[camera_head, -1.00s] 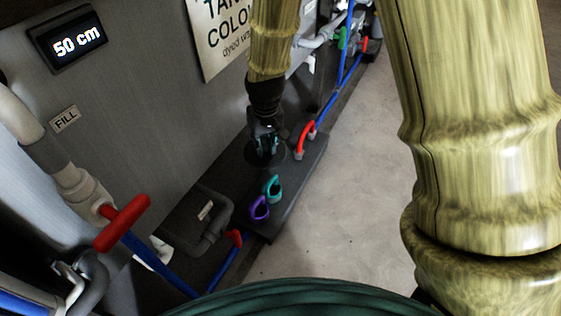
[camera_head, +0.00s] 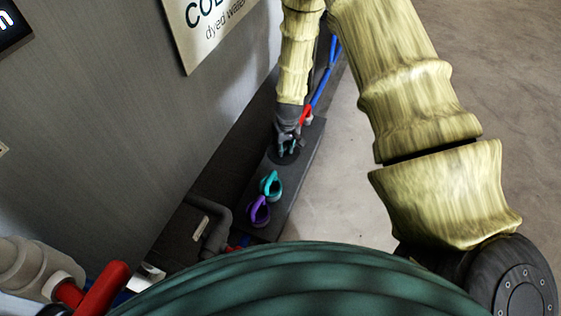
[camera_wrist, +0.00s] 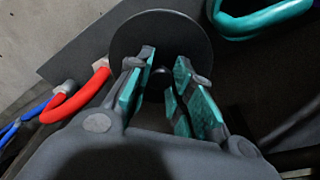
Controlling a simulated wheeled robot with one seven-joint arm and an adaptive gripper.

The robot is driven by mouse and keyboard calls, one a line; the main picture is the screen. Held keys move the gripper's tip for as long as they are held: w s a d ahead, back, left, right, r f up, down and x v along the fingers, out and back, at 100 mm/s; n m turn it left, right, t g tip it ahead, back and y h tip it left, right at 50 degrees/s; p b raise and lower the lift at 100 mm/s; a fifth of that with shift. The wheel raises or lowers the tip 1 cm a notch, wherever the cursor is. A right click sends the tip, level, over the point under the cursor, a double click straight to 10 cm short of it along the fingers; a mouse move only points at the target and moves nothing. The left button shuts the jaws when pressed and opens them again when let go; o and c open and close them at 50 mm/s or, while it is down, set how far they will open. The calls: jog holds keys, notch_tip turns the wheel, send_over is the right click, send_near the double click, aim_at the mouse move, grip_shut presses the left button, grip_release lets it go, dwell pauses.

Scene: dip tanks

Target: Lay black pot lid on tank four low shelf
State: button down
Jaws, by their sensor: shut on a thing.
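The black pot lid (camera_head: 283,159) is a dark round disc at the low shelf (camera_head: 297,180), a dark grey board along the foot of the tank. In the wrist view the lid (camera_wrist: 160,28) shows as a flat disc just beyond my fingertips, its small knob between the finger pads. My gripper (camera_head: 287,148) points down and is shut on the lid; in the wrist view my gripper (camera_wrist: 166,64) has teal pads either side of the knob. I cannot tell whether the lid touches the shelf or is slightly above it.
A teal handled object (camera_head: 271,184) and a purple one (camera_head: 259,210) stand on the board nearer me. A red handle (camera_head: 306,115) and blue hose (camera_head: 322,88) lie beyond. The grey tank wall (camera_head: 120,110) is at left. Open floor (camera_head: 335,195) lies right.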

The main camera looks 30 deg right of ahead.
jog(key=shift+w+d+f, duration=0.1)
jog(key=shift+d+f, duration=0.1)
jog(key=shift+d, duration=0.05)
jog(key=shift+a+r+p, duration=0.2)
jog(key=shift+p, duration=0.9)
jog(key=shift+n+p, duration=0.5)
jog(key=shift+p, duration=0.5)
jog(key=shift+p, duration=0.3)
jog(key=shift+f, duration=0.3)
jog(key=b, duration=0.4)
send_near(283, 168)
jog(key=f, duration=0.3)
jog(key=w+f, duration=0.1)
jog(key=f, duration=0.1)
jog(key=shift+d, duration=0.1)
jog(key=shift+f, duration=0.2)
jog(key=c, duration=1.3)
grip_release()
jog(key=shift+o, duration=0.2)
jog(key=shift+r, duration=0.1)
